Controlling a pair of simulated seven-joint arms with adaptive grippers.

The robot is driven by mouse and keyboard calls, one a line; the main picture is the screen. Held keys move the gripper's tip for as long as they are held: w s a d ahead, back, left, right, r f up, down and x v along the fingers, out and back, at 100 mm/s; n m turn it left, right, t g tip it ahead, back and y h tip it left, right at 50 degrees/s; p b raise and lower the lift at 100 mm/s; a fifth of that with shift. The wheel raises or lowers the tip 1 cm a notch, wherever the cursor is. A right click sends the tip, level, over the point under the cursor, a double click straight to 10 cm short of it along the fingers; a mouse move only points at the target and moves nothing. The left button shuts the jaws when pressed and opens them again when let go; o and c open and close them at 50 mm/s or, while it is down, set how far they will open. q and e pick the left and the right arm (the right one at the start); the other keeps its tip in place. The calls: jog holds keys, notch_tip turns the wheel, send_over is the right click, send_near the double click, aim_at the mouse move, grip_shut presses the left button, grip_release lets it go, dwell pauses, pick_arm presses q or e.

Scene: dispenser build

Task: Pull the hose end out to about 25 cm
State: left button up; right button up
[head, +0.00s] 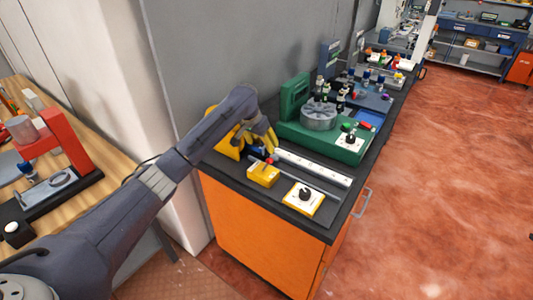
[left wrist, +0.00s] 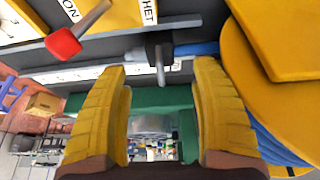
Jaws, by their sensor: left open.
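The yellow hose reel (head: 224,146) stands at the wall end of the dark bench top; in the left wrist view its round yellow side (left wrist: 243,65) fills the right. A blue hose (left wrist: 197,49) comes out from it and ends in a black fitting with a grey metal tip (left wrist: 158,52). My left gripper (head: 268,146) is above the bench beside the reel. In the left wrist view its yellow fingers (left wrist: 163,78) are open and empty, with the hose end just beyond and between the fingertips. Contact cannot be told. My right gripper is not in view.
A white marked strip (head: 315,168) runs along the bench from near the hose end. A yellow block (head: 263,175) and a white-and-yellow plate with a black knob (head: 304,197) lie nearer the front. A green machine (head: 294,100) stands behind. A red-tipped lever (left wrist: 65,43) shows close by.

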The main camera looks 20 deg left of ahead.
aim_at(266, 152)
pick_arm(q)
jog(key=shift+x, duration=3.8)
jog(key=shift+c, duration=0.2)
